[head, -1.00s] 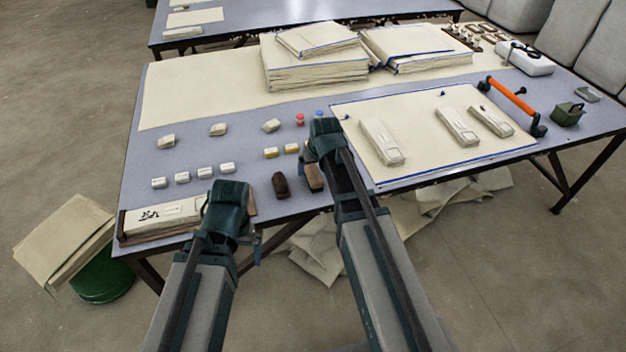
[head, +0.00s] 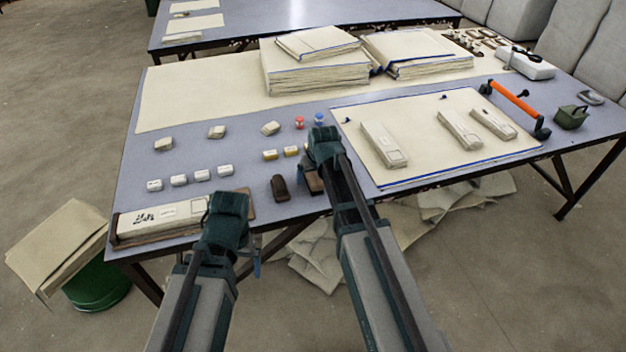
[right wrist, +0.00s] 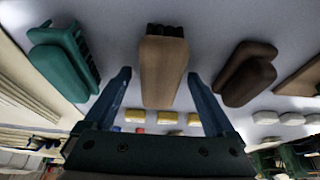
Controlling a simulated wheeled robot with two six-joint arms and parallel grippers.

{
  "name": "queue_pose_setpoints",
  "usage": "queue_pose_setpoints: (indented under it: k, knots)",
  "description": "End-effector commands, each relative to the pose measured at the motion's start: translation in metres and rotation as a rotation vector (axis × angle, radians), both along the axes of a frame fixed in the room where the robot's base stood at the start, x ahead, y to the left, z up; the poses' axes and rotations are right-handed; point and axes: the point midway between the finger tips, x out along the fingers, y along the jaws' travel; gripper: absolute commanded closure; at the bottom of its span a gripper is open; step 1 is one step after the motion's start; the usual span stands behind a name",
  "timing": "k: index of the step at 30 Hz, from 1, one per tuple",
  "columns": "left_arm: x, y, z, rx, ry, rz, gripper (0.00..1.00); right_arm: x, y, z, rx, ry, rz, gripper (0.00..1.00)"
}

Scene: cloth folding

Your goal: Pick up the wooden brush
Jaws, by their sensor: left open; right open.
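The wooden brush is light brown with dark bristles. In the right wrist view the brush (right wrist: 163,72) lies between the two blue fingers of my open right gripper (right wrist: 159,76), with a gap on each side. In the head view the brush (head: 315,184) is near the table's front edge, partly hidden by my right gripper (head: 318,165), which is over it. My left gripper (head: 228,212) is open at the front edge, in front of the long pale box; its fingers are mostly hidden.
A dark brown brush (right wrist: 247,75) lies beside the wooden one, and also shows in the head view (head: 280,188). A teal brush (right wrist: 65,60) lies on the other side. Small yellow blocks (right wrist: 167,117) are close by. A cream board (head: 420,165) lies to the right.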

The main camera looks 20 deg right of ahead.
Motion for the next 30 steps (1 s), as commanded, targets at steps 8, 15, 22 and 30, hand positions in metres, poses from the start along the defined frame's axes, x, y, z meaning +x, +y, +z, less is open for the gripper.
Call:
queue_pose_setpoints:
  k: [8, 15, 22, 30]
  knots:
    - [0.0, 0.0, -0.0014, 0.0, 0.0, 0.0, 0.0, 0.0, 0.0, -0.0014, 0.0, 0.0, 0.0, 0.1]
    - [0.0, 0.0, -0.0014, 0.0, 0.0, 0.0, 0.0, 0.0, -0.0001, -0.0014, 0.0, 0.0, 0.0, 0.39]
    - [0.0, 0.0, -0.0014, 0.0, 0.0, 0.0, 0.0, -0.0001, 0.0, -0.0014, 0.0, 0.0, 0.0, 0.8]
    - [0.0, 0.0, -0.0014, 0.0, 0.0, 0.0, 0.0, 0.0, -0.0001, -0.0014, 0.0, 0.0, 0.0, 1.0]
